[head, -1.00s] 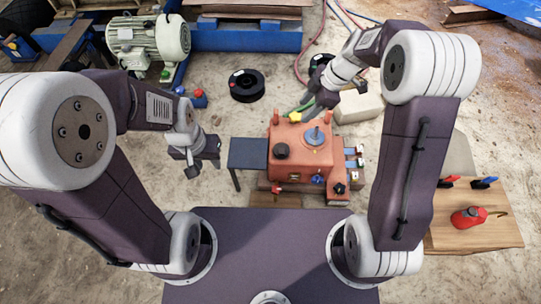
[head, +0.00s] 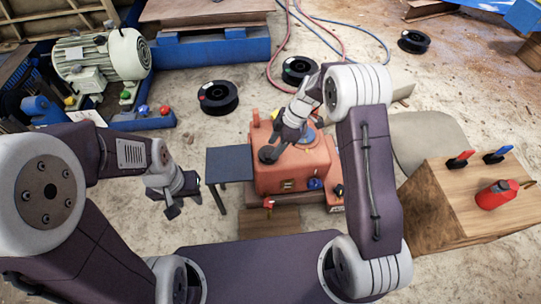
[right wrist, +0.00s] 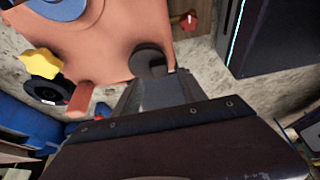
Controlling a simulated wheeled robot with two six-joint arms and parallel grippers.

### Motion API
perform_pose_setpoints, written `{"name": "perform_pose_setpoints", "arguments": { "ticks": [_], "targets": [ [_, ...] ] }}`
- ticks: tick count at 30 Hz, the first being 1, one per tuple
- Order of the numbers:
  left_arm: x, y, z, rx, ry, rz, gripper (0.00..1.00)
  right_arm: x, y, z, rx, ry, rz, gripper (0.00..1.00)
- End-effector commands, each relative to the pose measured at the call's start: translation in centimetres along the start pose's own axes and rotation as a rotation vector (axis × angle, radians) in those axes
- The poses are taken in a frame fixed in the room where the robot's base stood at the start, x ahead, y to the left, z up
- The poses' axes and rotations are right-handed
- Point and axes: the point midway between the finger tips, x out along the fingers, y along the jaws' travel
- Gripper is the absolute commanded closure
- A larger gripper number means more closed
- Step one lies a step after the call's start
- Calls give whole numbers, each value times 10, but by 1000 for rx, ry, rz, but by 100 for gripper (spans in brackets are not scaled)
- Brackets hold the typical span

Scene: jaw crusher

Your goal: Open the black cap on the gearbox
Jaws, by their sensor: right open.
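The orange gearbox (head: 300,172) stands in the middle of the head view. Its round black cap (head: 268,154) is on the top left of the housing, and also shows in the right wrist view (right wrist: 150,58). My right gripper (head: 277,149) is open and reaches down over the gearbox right at the cap. In the right wrist view its fingers (right wrist: 155,80) overlap the cap's near edge; I cannot tell whether they touch it. My left gripper (head: 182,203) hangs left of the gearbox, apart from it, and looks open and empty.
A small dark table (head: 229,164) stands left of the gearbox. A wooden box (head: 450,215) at right carries a red bottle (head: 496,194) and red and blue tools. A yellow knob (right wrist: 42,63) and an orange post (right wrist: 79,100) rise near my right gripper.

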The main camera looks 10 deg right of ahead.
Motion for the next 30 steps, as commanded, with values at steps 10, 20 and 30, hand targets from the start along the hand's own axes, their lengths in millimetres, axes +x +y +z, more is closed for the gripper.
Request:
{"name": "perform_pose_setpoints", "arguments": {
  "ticks": [10,20,30],
  "targets": [
    [24,0,3,0,-1,0,64,40,0,0,0,0,1,51],
    [24,0,3,0,0,0,64,40,0,0,0,0,0,100],
    [24,0,3,0,0,0,64,40,0,0,-1,0,0,100]
  ]
}}
